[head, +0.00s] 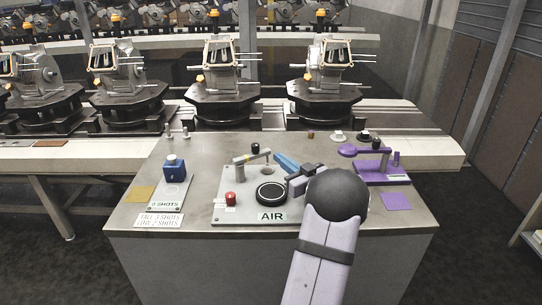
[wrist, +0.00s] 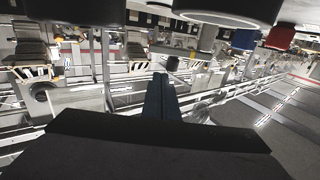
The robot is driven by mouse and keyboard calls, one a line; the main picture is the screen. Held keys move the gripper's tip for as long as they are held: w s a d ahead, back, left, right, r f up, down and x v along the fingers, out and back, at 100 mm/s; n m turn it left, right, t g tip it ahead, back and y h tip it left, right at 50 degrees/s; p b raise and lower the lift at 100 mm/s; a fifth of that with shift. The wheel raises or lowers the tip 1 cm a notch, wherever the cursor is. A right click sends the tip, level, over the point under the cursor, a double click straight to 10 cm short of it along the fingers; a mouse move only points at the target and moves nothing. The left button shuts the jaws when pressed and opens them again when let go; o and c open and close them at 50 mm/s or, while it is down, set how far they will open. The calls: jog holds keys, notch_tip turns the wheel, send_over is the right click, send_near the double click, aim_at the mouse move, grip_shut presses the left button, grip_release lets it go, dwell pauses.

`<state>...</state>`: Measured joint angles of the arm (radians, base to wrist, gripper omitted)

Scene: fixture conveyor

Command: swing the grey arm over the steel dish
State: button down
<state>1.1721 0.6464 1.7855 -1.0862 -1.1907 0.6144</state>
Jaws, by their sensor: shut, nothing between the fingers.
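The grey arm (head: 246,158) is a short bar on a post, with a black knob on top, on a light plate on the bench. The small round steel dish (head: 267,171) lies on the same plate. The bar's right end shows just above the dish in the picture; I cannot tell whether it is over it. My gripper (head: 280,160) is shut and empty, its blue fingers pointing left just right of the grey arm, apart from the knob as far as I can tell.
A black round pad (head: 271,194), a red button (head: 231,199) and an AIR label share the plate. A blue button box (head: 174,167) stands left. A purple fixture (head: 382,172) with its own arm stands right. Machines on a conveyor stand behind the bench.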

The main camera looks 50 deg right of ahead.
jog(key=d+v, duration=0.1)
jog(key=v, duration=0.6)
jog(key=shift+s+d+b, duration=0.25)
jog(key=shift+d+b, duration=0.05)
jog(key=shift+b, duration=0.1)
jog(key=shift+w, duration=0.1)
